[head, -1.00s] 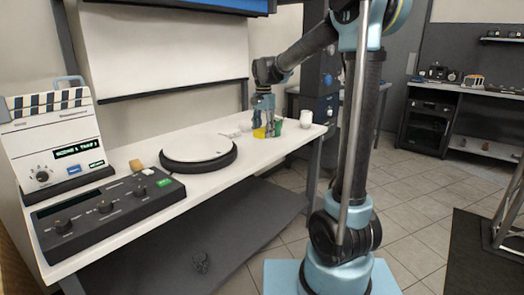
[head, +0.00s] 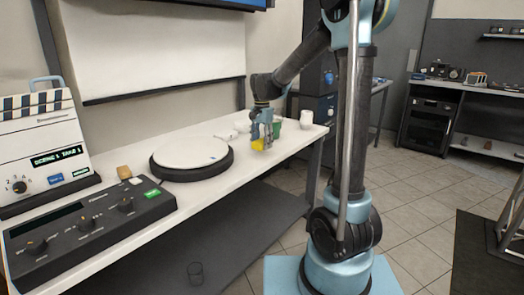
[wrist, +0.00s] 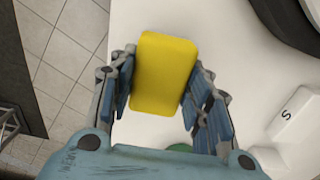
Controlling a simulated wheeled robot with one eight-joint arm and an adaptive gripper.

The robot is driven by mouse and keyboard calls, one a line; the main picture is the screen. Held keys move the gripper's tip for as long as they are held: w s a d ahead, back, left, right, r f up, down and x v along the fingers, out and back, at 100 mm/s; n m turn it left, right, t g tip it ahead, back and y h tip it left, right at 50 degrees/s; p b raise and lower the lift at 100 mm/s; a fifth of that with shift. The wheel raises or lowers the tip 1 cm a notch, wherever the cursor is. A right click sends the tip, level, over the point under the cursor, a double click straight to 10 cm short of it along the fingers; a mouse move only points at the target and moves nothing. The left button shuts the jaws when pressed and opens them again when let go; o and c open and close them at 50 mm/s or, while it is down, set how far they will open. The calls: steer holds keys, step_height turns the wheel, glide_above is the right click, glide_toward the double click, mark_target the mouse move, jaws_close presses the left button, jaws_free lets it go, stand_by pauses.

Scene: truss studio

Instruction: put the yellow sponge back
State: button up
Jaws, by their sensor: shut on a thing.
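The yellow sponge (wrist: 163,75) is a rectangular block between the two blue-padded fingers of my gripper (wrist: 158,100) in the wrist view. My gripper is shut on it, one finger on each long side. In the head view my gripper (head: 262,136) holds the sponge (head: 260,144) above the white table (head: 226,185), near its front edge. The sponge's upper part is partly hidden by the fingers there.
A green cup (head: 277,127) and a white cup (head: 306,119) stand close behind and right of my gripper. A round turntable (head: 190,152), a black control console (head: 85,222) and a tan block (head: 124,172) lie to the left. The table's front edge is near.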

mark_target(262, 148)
steer(key=shift+f, duration=1.65)
steer(key=o, duration=1.2)
steer(key=shift+f, duration=0.1)
